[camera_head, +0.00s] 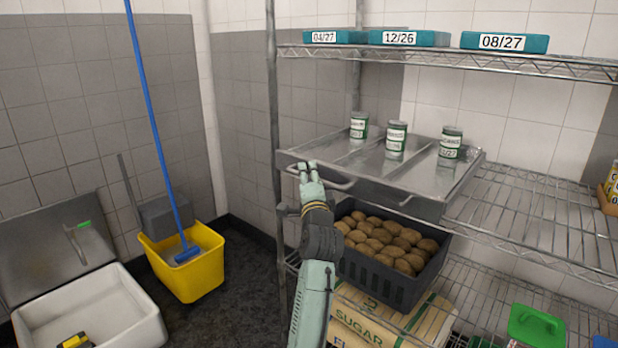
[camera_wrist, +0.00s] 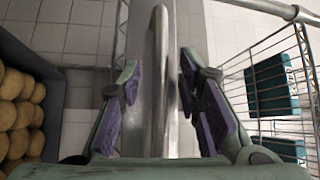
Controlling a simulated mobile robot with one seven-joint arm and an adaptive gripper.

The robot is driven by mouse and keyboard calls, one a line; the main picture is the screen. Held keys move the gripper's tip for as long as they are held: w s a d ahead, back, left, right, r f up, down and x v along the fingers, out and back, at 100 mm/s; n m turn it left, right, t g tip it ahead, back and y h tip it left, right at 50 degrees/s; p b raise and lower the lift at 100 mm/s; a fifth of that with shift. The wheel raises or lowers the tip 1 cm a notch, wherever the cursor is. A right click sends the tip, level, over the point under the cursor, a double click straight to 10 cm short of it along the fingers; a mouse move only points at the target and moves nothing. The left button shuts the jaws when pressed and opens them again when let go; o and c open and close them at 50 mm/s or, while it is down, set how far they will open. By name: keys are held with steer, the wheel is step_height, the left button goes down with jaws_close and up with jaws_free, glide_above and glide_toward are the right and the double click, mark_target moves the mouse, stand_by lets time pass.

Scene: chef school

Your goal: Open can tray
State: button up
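The can tray (camera_head: 408,180) is a flat metal tray on the middle level of the wire rack. Three cans with green and white labels stand on it, at the left (camera_head: 359,125), in the middle (camera_head: 396,140) and at the right (camera_head: 450,147). Its bar handle (camera_head: 338,186) runs along the front edge. My gripper (camera_head: 308,168) is at the left part of this handle. In the wrist view, the handle bar (camera_wrist: 160,75) passes between the fingers of my gripper (camera_wrist: 162,92). The fingers are apart, with visible gaps beside the bar.
A dark crate of potatoes (camera_head: 380,284) sits below the tray, over sugar sacks (camera_head: 385,325). Dated teal boxes (camera_head: 409,38) are on the top shelf. A yellow mop bucket (camera_head: 190,270) and white sink (camera_head: 95,310) stand at the left. Dark floor (camera_head: 245,285) is clear between.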

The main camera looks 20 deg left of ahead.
jaws_close()
stand_by(0.7)
